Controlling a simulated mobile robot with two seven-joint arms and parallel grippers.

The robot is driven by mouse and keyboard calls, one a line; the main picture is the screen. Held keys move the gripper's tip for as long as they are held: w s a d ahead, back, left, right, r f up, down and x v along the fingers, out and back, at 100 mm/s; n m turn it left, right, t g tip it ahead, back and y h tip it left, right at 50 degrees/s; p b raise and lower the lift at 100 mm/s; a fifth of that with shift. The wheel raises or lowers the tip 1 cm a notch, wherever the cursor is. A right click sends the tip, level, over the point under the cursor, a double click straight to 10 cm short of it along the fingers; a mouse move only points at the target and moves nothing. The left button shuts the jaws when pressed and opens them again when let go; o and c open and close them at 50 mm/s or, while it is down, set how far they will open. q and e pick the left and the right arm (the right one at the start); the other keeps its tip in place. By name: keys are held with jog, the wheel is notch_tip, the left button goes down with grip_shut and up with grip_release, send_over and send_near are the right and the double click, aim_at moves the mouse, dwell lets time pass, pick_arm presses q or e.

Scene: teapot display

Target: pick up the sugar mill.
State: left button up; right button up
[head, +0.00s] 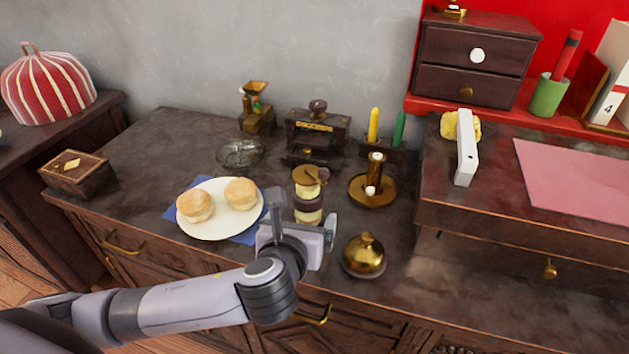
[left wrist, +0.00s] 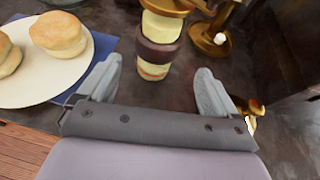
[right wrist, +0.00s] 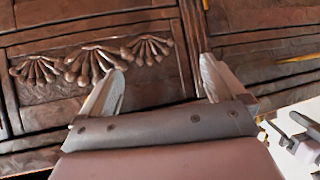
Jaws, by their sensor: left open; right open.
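The sugar mill, which I take to be the upright banded cream and brown cylinder with a brass crank top (head: 308,190), stands on the dark counter right of the plate. It also shows in the left wrist view (left wrist: 160,45), ahead of the gap between the fingers, its top cut off. My left gripper (head: 304,217) is open just in front of the mill, fingers on either side of its line and nothing between them; they show in the left wrist view (left wrist: 157,78). My right gripper (right wrist: 161,70) is open and empty, facing carved dark wood. It is not in the head view.
A white plate (head: 221,226) with two scones on a blue napkin lies left of the mill. A brass candle holder (head: 372,190) stands behind right, a brass domed bell (head: 364,256) front right. A glass dish (head: 240,153) and dark box mill (head: 316,132) stand behind.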

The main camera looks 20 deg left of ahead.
aim_at(305, 208)
pick_arm(q)
jog(key=shift+w, duration=0.35)
jog(key=shift+b+x, duration=0.4)
jog(key=shift+x, duration=0.7)
jog(key=x, duration=0.1)
jog(key=b+x, duration=0.1)
jog(key=x, duration=0.1)
jog(key=shift+w+a+r, duration=0.1)
jog(key=shift+w+a, duration=0.2)
jog(key=shift+a, duration=0.05)
jog(key=shift+w, duration=0.5)
pick_arm(e)
jog(key=f, duration=0.2)
jog(key=shift+s+d+f, duration=0.15)
jog(key=shift+s+f, duration=0.15)
jog(key=shift+f, duration=0.1)
